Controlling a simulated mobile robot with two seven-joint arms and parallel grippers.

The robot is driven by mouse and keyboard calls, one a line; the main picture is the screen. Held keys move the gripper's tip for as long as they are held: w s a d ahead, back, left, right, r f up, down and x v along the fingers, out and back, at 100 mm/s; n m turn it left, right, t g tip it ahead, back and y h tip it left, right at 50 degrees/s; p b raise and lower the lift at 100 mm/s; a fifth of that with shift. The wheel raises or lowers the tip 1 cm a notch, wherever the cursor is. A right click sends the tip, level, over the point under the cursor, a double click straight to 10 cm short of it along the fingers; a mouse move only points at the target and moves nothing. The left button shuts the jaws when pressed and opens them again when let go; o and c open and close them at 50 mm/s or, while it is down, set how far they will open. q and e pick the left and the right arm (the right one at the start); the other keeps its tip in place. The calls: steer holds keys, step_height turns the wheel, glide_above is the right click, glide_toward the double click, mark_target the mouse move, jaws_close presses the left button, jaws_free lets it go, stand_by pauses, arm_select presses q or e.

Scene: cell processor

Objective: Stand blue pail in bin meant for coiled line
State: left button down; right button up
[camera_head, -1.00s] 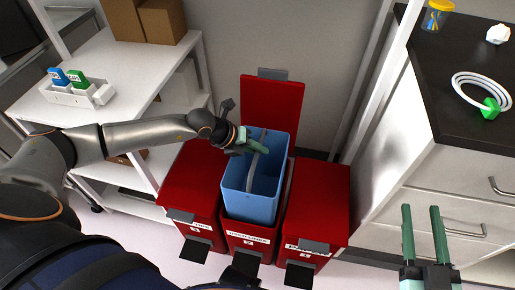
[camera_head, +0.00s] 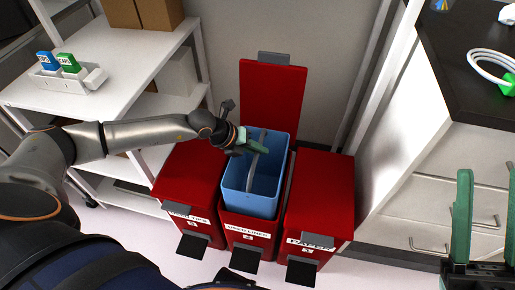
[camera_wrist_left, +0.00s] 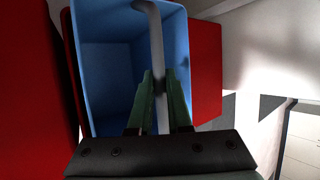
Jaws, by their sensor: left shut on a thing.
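The blue pail (camera_head: 251,201) is upright in the mouth of the middle red bin (camera_head: 247,224), whose lid (camera_head: 272,100) stands open behind it. Its lower part is hidden by the bin's front, so I cannot tell whether it rests on the floor of the bin. The middle bin's label is small and seems to read "used lines". My left gripper (camera_head: 250,146) is shut on the pail's grey handle; the left wrist view shows the fingers on the handle (camera_wrist_left: 156,50) above the pail's inside (camera_wrist_left: 105,65). My right gripper (camera_head: 488,185) is open and empty at the right.
Closed red bins stand left (camera_head: 190,185) and right (camera_head: 322,190) of the middle one; the right label seems to read "paper". A white shelf (camera_head: 120,75) is at left. A dark counter (camera_head: 455,45) at right holds a coiled white line (camera_head: 487,66) with a green part.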

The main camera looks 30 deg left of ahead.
arm_select(q)
step_height(320, 180, down, 17)
steer(key=b, duration=1)
steer(key=shift+f, duration=0.2)
arm_select(e)
step_height(320, 180, down, 12)
steer(key=a, duration=0.1)
steer(key=shift+w+a+g, duration=0.2)
steer(key=shift+w+g, duration=0.1)
arm_select(q)
steer(key=shift+p, duration=0.4)
arm_select(e)
steer(key=shift+r, duration=0.25)
arm_select(q)
steer(key=shift+f, duration=0.25)
arm_select(e)
steer(key=shift+f, duration=0.15)
arm_select(q)
steer(key=shift+f, duration=0.25)
steer(key=c, duration=0.8)
jaws_free()
